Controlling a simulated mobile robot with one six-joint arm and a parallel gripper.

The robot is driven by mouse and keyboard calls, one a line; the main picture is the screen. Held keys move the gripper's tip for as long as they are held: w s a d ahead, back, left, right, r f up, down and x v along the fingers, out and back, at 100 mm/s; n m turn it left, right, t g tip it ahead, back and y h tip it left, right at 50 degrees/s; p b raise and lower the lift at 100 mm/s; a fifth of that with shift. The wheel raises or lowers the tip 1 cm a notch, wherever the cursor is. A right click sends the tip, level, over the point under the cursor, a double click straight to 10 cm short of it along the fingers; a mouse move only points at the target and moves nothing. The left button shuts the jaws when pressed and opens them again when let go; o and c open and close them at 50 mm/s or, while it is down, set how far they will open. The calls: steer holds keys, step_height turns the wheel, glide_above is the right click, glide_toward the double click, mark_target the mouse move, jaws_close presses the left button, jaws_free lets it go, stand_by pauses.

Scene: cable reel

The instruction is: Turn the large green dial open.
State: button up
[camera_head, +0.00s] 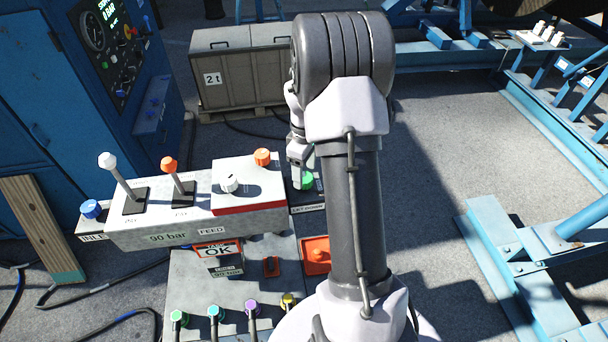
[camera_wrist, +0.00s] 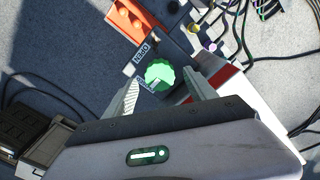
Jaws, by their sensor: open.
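The large green dial (camera_wrist: 160,73) sits in the wrist view between the two fingers of my gripper (camera_wrist: 161,78). A pale pointer or label strip lies across its near edge, and an OPEN label (camera_wrist: 145,54) is beside it. My gripper is open, one finger on either side of the dial; I cannot tell whether either finger touches it. In the head view the green dial (camera_head: 307,181) shows only partly behind my gripper (camera_head: 299,178), at the right end of the control bench. My arm covers what lies just right of it.
Two levers (camera_head: 171,170) stand further left. An orange block (camera_head: 317,254) and several coloured cable plugs are nearer.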

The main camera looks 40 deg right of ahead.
steer(key=shift+f, duration=0.6)
steer(key=shift+w+f, duration=0.1)
steer(key=shift+f, duration=0.4)
steer(key=c, duration=1.4)
